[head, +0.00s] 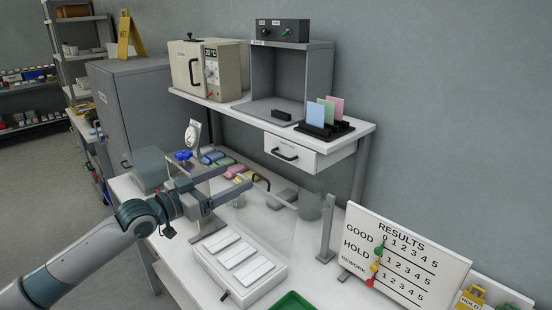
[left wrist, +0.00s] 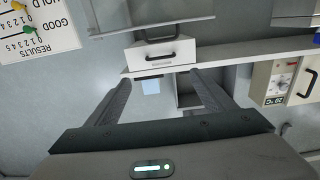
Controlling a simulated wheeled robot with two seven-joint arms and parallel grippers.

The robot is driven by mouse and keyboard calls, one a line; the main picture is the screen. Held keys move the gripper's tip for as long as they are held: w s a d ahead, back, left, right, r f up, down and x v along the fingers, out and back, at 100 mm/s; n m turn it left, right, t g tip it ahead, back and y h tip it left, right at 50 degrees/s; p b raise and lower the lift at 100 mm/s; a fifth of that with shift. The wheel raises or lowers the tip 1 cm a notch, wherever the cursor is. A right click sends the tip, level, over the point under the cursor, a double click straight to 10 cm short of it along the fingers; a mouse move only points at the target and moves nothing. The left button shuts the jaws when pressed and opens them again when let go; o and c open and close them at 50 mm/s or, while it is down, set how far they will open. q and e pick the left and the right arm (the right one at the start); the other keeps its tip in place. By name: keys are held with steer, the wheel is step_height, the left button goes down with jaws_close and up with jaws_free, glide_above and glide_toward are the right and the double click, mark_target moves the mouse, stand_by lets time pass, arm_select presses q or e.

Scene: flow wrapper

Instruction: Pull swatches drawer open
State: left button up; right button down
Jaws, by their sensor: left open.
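The white drawer (head: 312,160) hangs under the right end of the wall shelf and looks shut. Its dark bar handle (head: 284,154) is on the front face. In the left wrist view the drawer front (left wrist: 140,57) and its handle (left wrist: 160,58) lie just beyond the fingertips, near the middle. My left gripper (head: 240,175) is open and empty, apart from the drawer, lower and to its left in the head view. Its two fingers (left wrist: 160,79) are spread wide in the left wrist view. My right gripper is not in view.
Coloured swatch cards (head: 328,112) stand in a black holder on the shelf (head: 355,129). Below are a clear cover (head: 270,225), a post (head: 326,230) and the results board (head: 405,255). A beige oven-like box (head: 208,68) stands on the shelf's left.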

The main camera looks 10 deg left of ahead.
mark_target(279, 156)
arm_select(q)
steer(key=p+x, duration=0.4)
steer(key=x, duration=1.1)
steer(key=shift+w+d+r+p, duration=0.15)
steer(key=shift+w+d+p, duration=0.05)
steer(key=shift+p, duration=0.15)
steer(key=shift+w+d, duration=0.35)
steer(key=shift+w, duration=0.15)
